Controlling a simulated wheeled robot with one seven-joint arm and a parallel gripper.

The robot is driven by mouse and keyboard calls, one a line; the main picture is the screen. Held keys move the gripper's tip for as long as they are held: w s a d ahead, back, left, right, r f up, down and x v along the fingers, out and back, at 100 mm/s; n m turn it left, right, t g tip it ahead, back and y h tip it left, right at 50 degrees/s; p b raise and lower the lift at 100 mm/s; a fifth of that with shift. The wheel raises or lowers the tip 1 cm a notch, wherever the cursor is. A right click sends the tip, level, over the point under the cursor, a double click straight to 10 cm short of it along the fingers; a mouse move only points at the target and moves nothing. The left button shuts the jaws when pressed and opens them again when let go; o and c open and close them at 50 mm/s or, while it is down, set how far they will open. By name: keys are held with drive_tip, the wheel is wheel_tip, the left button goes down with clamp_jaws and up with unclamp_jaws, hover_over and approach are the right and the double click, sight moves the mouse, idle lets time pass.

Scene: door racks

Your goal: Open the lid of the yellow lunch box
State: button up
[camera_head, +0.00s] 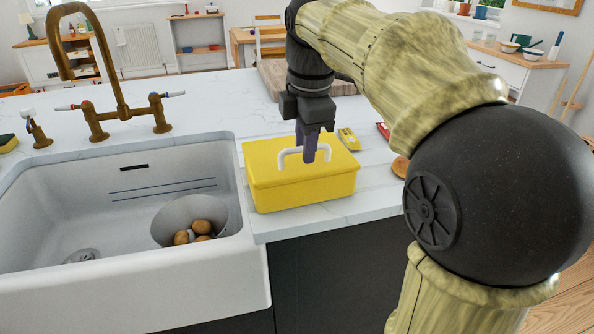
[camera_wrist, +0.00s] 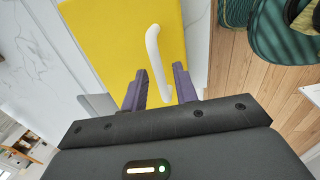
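The yellow lunch box (camera_head: 298,188) stands on the white counter just right of the sink, and its lid (camera_head: 262,160) is closed. A white handle (camera_head: 288,152) rises from the lid. My gripper (camera_head: 308,150) points down over the box at the handle, hiding part of it. In the wrist view the two purple fingers (camera_wrist: 160,88) are apart, with the white handle (camera_wrist: 153,50) reaching between them. The handle does not look clamped; whether a finger touches it I cannot tell. The yellow lid (camera_wrist: 110,35) fills the upper middle of the wrist view.
The white sink (camera_head: 90,225) with a bowl of potatoes (camera_head: 202,228) lies left of the box, under a brass faucet (camera_head: 110,80). A small yellow item (camera_head: 349,139) and a red item (camera_head: 383,131) lie right of the box. A wooden board (camera_head: 275,75) is behind. The counter's front edge is close to the box.

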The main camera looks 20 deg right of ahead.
drive_tip(key=shift+c, duration=0.4)
drive_tip(key=c, duration=0.4)
drive_tip(key=shift+c, duration=0.2)
drive_tip(key=shift+r, duration=0.15)
